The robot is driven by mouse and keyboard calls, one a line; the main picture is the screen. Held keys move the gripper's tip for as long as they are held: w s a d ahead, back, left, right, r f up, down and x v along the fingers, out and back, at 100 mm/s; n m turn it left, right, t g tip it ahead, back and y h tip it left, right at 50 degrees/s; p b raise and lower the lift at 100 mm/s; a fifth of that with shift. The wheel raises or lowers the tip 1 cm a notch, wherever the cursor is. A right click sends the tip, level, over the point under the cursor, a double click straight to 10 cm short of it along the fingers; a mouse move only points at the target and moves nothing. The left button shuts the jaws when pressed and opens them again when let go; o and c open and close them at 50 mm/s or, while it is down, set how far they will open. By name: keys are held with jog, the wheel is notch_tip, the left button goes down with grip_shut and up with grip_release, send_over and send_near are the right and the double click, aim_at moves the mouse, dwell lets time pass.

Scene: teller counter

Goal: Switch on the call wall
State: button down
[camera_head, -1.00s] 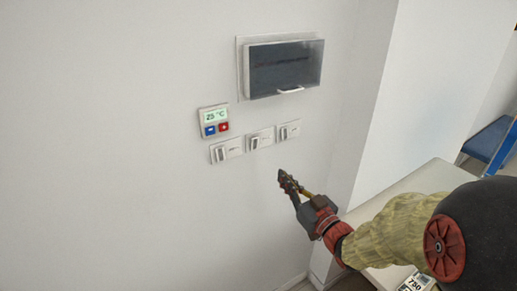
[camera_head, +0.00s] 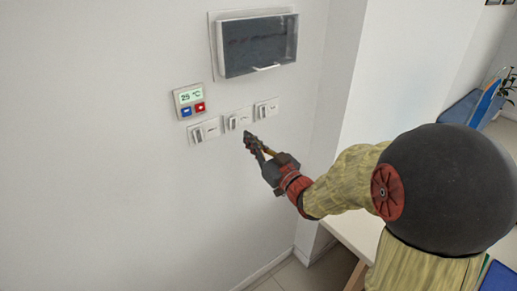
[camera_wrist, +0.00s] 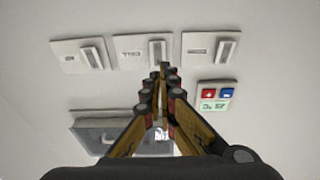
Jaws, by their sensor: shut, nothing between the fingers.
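Three white wall switches sit in a row, each a plate with an upright rocker and a small label. The middle switch (camera_head: 237,120) also shows in the wrist view (camera_wrist: 157,51), where its upside-down label seems to read CALL. The left switch (camera_head: 204,131) and right switch (camera_head: 266,109) flank it. My gripper (camera_head: 249,139) is shut and empty, its tips just below the middle switch in the head view. In the wrist view my gripper (camera_wrist: 163,72) points at the middle rocker and overlaps its near end. I cannot tell whether they touch. Rocker positions are unclear.
A thermostat (camera_head: 189,101) reading 25 °C, with blue and red buttons, is above the left switch. A dark-covered wall box (camera_head: 257,45) hangs above the switches. A wall corner and a white counter (camera_head: 356,232) are to the right. Wall below the switches is bare.

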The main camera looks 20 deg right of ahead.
aim_at(232, 120)
jog(key=x, duration=0.7)
jog(key=shift+w+b, duration=0.1)
jog(key=shift+b, duration=0.25)
jog(key=p, duration=0.1)
jog(key=r+g+p, duration=0.1)
jog(key=shift+w+a+p, duration=0.1)
jog(key=shift+w+p, duration=0.2)
jog(key=shift+p, duration=0.05)
jog(key=r+g+p, duration=0.1)
jog(key=p, duration=0.3)
jog(key=shift+w+h, duration=0.1)
jog(key=shift+h, duration=0.3)
jog(key=shift+f+g, duration=0.3)
jog(key=shift+a+f, duration=0.1)
